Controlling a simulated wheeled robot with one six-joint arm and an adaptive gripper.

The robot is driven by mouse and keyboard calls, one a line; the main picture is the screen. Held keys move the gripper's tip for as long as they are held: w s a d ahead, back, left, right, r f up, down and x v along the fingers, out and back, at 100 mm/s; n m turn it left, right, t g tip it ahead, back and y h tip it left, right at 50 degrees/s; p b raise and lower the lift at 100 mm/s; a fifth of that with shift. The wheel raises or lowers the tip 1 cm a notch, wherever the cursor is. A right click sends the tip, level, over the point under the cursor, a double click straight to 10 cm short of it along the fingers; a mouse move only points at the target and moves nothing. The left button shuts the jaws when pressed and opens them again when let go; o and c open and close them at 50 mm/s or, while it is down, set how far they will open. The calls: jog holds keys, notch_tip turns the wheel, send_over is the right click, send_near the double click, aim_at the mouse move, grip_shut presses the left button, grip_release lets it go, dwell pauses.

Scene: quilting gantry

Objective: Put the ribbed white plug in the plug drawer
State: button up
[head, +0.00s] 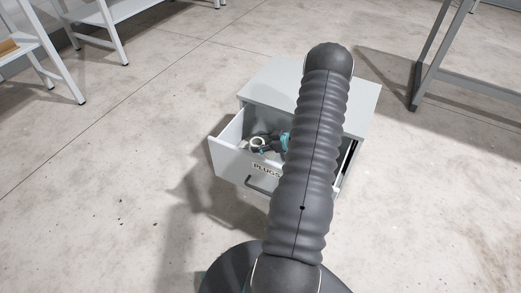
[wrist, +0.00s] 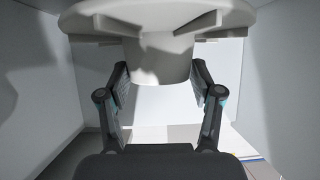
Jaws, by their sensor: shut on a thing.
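The ribbed white plug (wrist: 160,20) fills the top of the wrist view, with a broad round flange, ribs under it and a narrower stem. My gripper (wrist: 160,78) is shut on its stem, one finger on each side. The plug drawer (head: 231,165), marked PLUGS, is pulled open from a pale grey cabinet. In the head view my gripper (head: 270,142) is at the drawer's opening, partly hidden by my arm. Pale walls stand on both sides in the wrist view. I cannot tell whether the plug touches the drawer's bottom.
The cabinet's top (head: 272,78) is bare where it shows; my arm hides the rest. A white table (head: 110,14) stands at the back left, and a grey metal frame (head: 424,75) at the right. The concrete floor around the cabinet is clear.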

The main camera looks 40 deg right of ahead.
jog(key=shift+f, duration=1.7)
jog(key=shift+f, duration=0.15)
jog(key=o, duration=1.2)
jog(key=shift+o, duration=0.2)
jog(key=shift+s+d+r, duration=0.1)
jog(key=shift+r, duration=0.15)
jog(key=shift+v, duration=3.6)
